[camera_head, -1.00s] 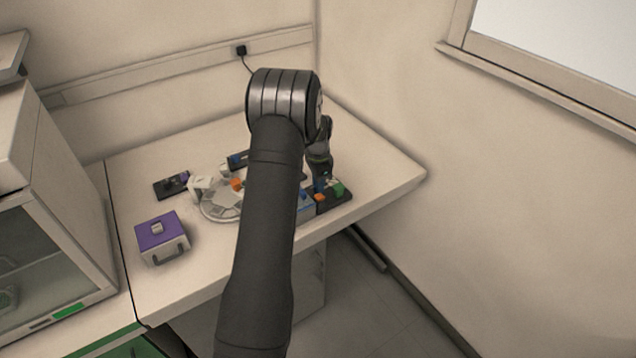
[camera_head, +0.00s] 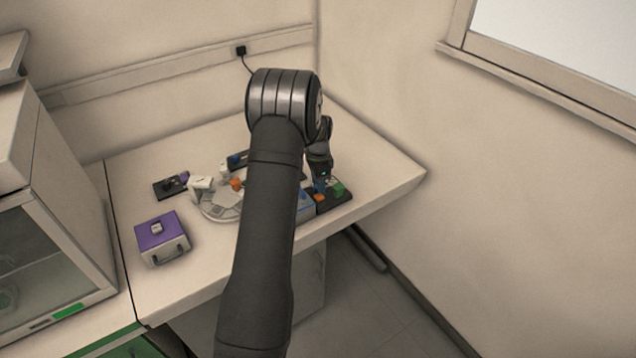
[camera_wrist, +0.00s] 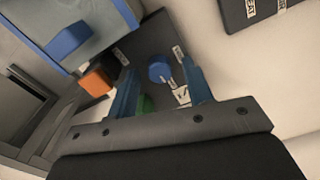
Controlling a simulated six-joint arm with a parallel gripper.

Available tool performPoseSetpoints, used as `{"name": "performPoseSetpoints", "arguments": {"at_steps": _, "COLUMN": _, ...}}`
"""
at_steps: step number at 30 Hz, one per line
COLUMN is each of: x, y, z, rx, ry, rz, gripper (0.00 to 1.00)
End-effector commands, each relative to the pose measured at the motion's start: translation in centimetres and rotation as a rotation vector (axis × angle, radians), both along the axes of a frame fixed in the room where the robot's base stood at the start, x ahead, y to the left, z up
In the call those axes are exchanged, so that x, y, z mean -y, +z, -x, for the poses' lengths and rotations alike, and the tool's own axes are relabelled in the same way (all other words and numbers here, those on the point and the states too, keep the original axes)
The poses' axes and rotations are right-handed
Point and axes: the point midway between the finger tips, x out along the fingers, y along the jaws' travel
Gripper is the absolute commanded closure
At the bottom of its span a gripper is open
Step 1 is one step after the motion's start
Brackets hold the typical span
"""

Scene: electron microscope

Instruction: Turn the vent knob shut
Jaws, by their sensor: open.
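A round blue knob (camera_wrist: 160,68) with a pale pointer sits on a dark panel (camera_wrist: 135,42) in the wrist view. A white label beside it is partly hidden and cannot be read surely; I cannot confirm that this is the vent knob. My gripper (camera_wrist: 160,72) is open, with one blue finger on each side of the knob; contact cannot be told. An orange block (camera_wrist: 97,82) and a partly hidden green part (camera_wrist: 145,104) are near the left finger. In the head view the green part (camera_head: 338,189) and orange block (camera_head: 320,197) show by my gripper.
A grey-blue box (camera_wrist: 85,30) stands close on the left in the wrist view. Another dark labelled panel (camera_wrist: 250,10) lies at upper right. In the head view, a purple-topped case (camera_head: 160,232) and a round pale tray (camera_head: 212,210) stand left of my arm.

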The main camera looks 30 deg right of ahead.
Motion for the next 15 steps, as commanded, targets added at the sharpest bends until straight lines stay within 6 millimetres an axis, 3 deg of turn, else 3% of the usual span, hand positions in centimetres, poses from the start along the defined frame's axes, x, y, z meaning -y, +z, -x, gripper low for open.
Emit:
{"name": "performPoseSetpoints", "arguments": {"at_steps": 4, "x": 0.0, "y": 0.5, "z": 0.0, "rx": 0.001, "ry": 0.0, "rz": 0.0, "gripper": 0.54}}
{"name": "performPoseSetpoints", "arguments": {"at_steps": 8, "x": 0.0, "y": 2.2, "z": -0.1, "rx": 0.003, "ry": 0.0, "rz": 0.002, "gripper": 0.54}}
{"name": "performPoseSetpoints", "arguments": {"at_steps": 15, "x": 0.0, "y": 8.0, "z": -0.1, "rx": 0.003, "ry": 0.0, "rz": 0.003, "gripper": 0.54}}
